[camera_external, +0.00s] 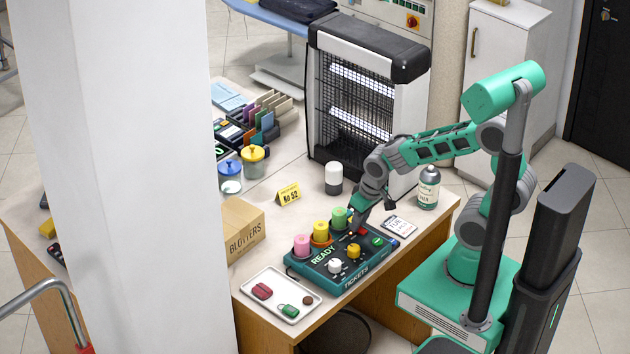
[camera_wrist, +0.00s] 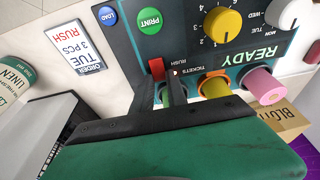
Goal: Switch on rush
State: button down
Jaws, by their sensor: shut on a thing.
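The red rush switch (camera_wrist: 156,68) is on the dark teal ticket panel (camera_external: 322,282), beside a small RUSH label in the wrist view. My gripper (camera_wrist: 163,90) is at the switch, its fingers shut on the red lever, partly hiding its lower part. In the external view my gripper (camera_external: 352,229) reaches down onto the panel's far right part, and a bit of red shows beside it. A tiny pale spot sits near the RUSH label; I cannot tell if it is lit. The panel's display reads READY.
The panel also holds a yellow knob (camera_wrist: 222,25), a green PRINT button (camera_wrist: 150,21) and a blue LOAD button (camera_wrist: 107,15). Pink, yellow and green cylinders line its far edge. An order card (camera_external: 398,226) lies right of the panel. A bottle (camera_external: 428,188) stands behind it.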

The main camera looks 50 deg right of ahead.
aim_at(364, 232)
jog(key=c, duration=1.3)
grip_release()
jog(key=v, duration=0.8)
